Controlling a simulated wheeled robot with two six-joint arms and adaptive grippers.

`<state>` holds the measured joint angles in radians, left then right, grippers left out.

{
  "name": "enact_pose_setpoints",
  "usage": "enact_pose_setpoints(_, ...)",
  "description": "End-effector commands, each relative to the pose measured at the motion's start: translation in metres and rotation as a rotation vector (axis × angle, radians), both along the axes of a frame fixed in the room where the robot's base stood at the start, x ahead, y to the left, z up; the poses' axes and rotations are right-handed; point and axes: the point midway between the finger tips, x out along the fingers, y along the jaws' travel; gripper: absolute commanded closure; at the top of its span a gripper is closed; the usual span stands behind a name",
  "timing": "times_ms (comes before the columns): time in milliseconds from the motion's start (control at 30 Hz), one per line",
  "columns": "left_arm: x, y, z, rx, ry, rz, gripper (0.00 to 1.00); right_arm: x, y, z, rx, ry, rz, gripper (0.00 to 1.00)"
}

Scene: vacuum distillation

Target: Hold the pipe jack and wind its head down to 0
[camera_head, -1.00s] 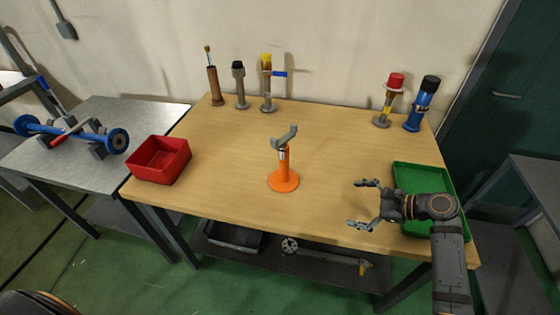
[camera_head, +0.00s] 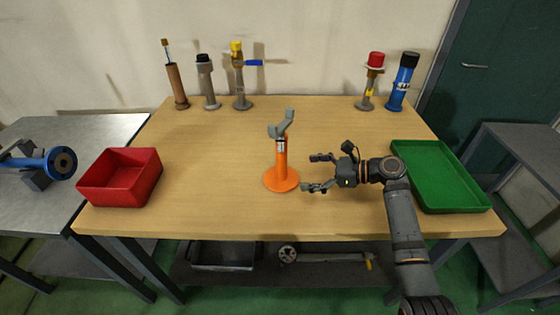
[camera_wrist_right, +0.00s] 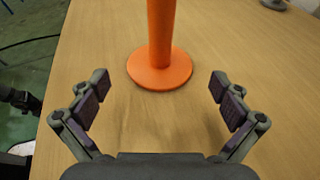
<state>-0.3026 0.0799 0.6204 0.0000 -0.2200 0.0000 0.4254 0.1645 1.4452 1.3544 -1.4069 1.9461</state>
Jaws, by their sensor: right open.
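The pipe jack (camera_head: 281,168) stands upright on the wooden table, with an orange post on a round orange base and a grey V-shaped head (camera_head: 282,124) on top. My right gripper (camera_head: 316,173) is open and empty just to the right of the jack, fingers pointing at the post and apart from it. In the right wrist view the orange post and base (camera_wrist_right: 160,65) lie ahead, centred between the spread fingers of the gripper (camera_wrist_right: 158,88); the head is out of that view.
A red bin (camera_head: 120,178) sits at the table's left and a green tray (camera_head: 440,176) at its right, beside my right arm. The tabletop around the jack is clear.

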Motion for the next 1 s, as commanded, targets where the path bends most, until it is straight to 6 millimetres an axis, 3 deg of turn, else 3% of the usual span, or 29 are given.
enact_pose_setpoints(33, 0.000, 0.002, -0.015, 0.002, 0.000, -0.001, 1.00, 0.002, 0.009, -0.010, 0.004, -0.002, 0.002, 0.00)
enact_pose_setpoints(200, 0.001, 0.002, -0.035, 0.002, 0.000, -0.001, 1.00, 0.011, 0.036, -0.016, 0.003, -0.001, 0.002, 0.00)
enact_pose_setpoints(233, 0.001, 0.002, -0.023, 0.002, 0.000, -0.001, 1.00, 0.012, 0.040, -0.009, 0.004, 0.001, 0.000, 0.00)
enact_pose_setpoints(333, 0.001, 0.001, -0.016, 0.002, -0.001, -0.001, 1.00, 0.015, 0.052, -0.013, 0.002, 0.002, 0.001, 0.00)
enact_pose_setpoints(533, 0.002, 0.001, -0.013, 0.002, -0.001, 0.000, 1.00, 0.020, 0.066, -0.020, 0.001, 0.001, 0.000, 0.00)
enact_pose_setpoints(833, 0.002, 0.001, -0.013, 0.001, -0.003, 0.000, 1.00, 0.021, 0.068, -0.023, 0.000, -0.001, 0.000, 0.00)
enact_pose_setpoints(1000, 0.002, -0.001, -0.013, -0.001, -0.003, 0.000, 1.00, 0.021, 0.068, -0.023, 0.000, -0.001, 0.000, 0.20)
